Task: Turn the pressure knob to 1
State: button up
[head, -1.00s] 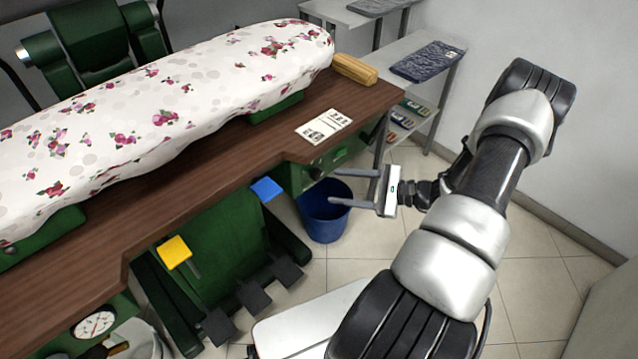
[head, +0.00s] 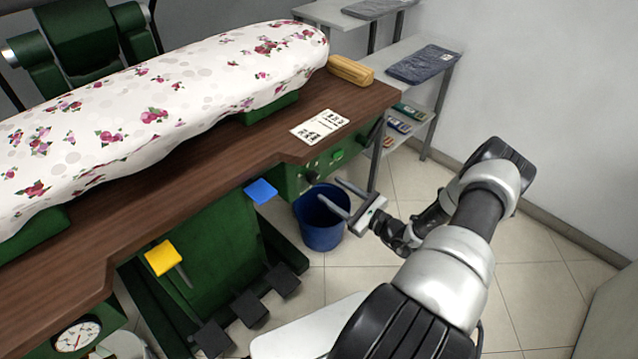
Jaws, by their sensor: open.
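A small dark knob (head: 311,176) sits on the green control panel (head: 292,180) under the right end of the wooden table. Its markings are too small to read, and I cannot tell for sure that it is the pressure knob. My gripper (head: 329,190) is open and empty. Its two fingers point toward the panel and appear close to the knob, in front of the blue bucket in the picture. I cannot tell whether they touch anything.
A white pressure gauge (head: 77,334) is at the lower left. A blue pedal-like plate (head: 261,191) and a yellow one (head: 161,257) stick out below the table edge. A blue bucket (head: 321,236) stands on the floor under the panel. Tiled floor lies clear at right.

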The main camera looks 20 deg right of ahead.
aim_at(316, 180)
jog(key=x, duration=0.6)
jog(key=shift+w+a+b, duration=0.15)
jog(key=shift+w+b, duration=0.1)
jog(key=shift+b, duration=0.15)
jog(key=c, duration=1)
